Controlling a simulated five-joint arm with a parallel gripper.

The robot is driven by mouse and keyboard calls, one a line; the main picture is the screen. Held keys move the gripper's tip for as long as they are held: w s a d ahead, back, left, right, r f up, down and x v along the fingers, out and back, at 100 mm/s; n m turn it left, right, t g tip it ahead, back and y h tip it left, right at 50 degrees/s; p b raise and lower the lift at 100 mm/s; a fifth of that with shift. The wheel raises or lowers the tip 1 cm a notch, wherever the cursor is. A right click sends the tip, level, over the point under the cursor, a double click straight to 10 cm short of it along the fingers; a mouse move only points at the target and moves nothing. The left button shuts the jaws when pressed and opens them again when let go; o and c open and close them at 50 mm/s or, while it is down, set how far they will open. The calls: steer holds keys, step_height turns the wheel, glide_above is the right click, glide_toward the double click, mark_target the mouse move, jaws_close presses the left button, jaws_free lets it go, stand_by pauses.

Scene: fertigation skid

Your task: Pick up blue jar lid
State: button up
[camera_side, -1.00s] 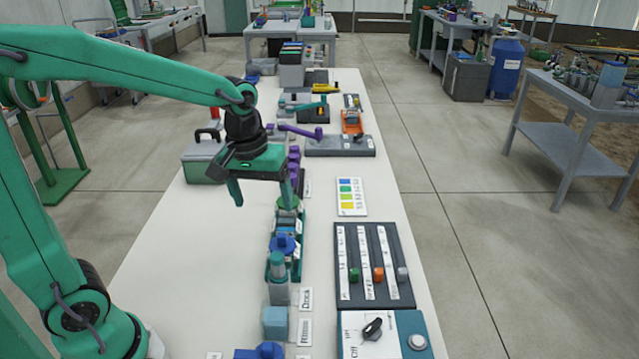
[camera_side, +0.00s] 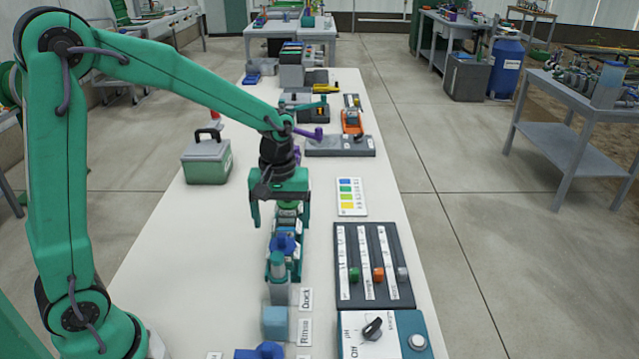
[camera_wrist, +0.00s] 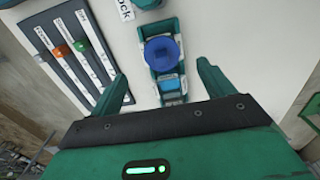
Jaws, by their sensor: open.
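The blue round lid (camera_wrist: 161,52) sits in a narrow teal holder (camera_wrist: 152,75) on the white table. In the side view the lid (camera_side: 283,243) shows as a blue knobbed piece in the row below my gripper. My gripper (camera_side: 280,212) is above the far part of this row, pointing down, with its jaws apart and nothing between them. In the wrist view my gripper (camera_wrist: 162,74) has one finger on each side of the holder, and the lid lies a little beyond the fingertips. The far pieces of the row are partly hidden by my gripper.
A dark slider panel (camera_side: 372,268) and a control box (camera_side: 380,334) lie to the right. A green-grey cooler (camera_side: 207,160) stands at the left. The table left of the row is clear.

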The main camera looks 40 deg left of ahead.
mark_target(282, 235)
steer(key=shift+a+f, duration=0.15)
steer(key=shift+f, duration=2.75)
steer(key=c, duration=1.1)
